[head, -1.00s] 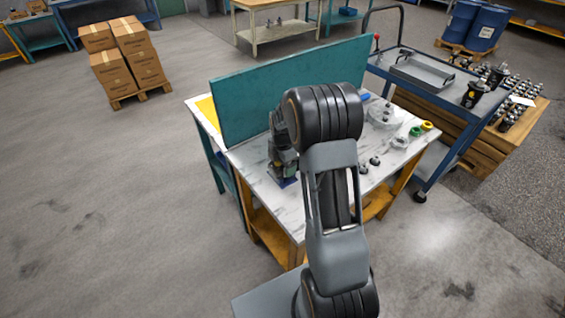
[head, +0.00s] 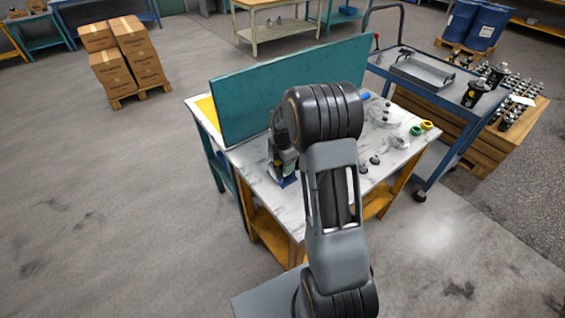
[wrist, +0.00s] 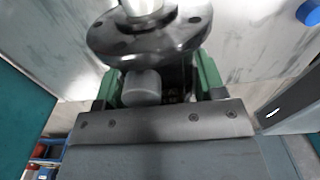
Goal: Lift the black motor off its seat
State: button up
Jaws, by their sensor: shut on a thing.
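The black motor (wrist: 150,38) fills the top middle of the wrist view, with a round dark flange with bolt holes and a pale shaft. My gripper (wrist: 158,82) has green fingers on both sides of the motor just below the flange, shut on it. In the head view my gripper (head: 283,150) is partly hidden behind my arm, over the left part of the workbench.
A teal panel (head: 260,95) stands along the bench's back edge, close to my gripper.

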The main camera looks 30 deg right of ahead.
jog(key=shift+w+r, duration=0.1)
jog(key=shift+r, duration=0.2)
jog(key=shift+r+p, duration=1.1)
jog(key=shift+r, duration=0.25)
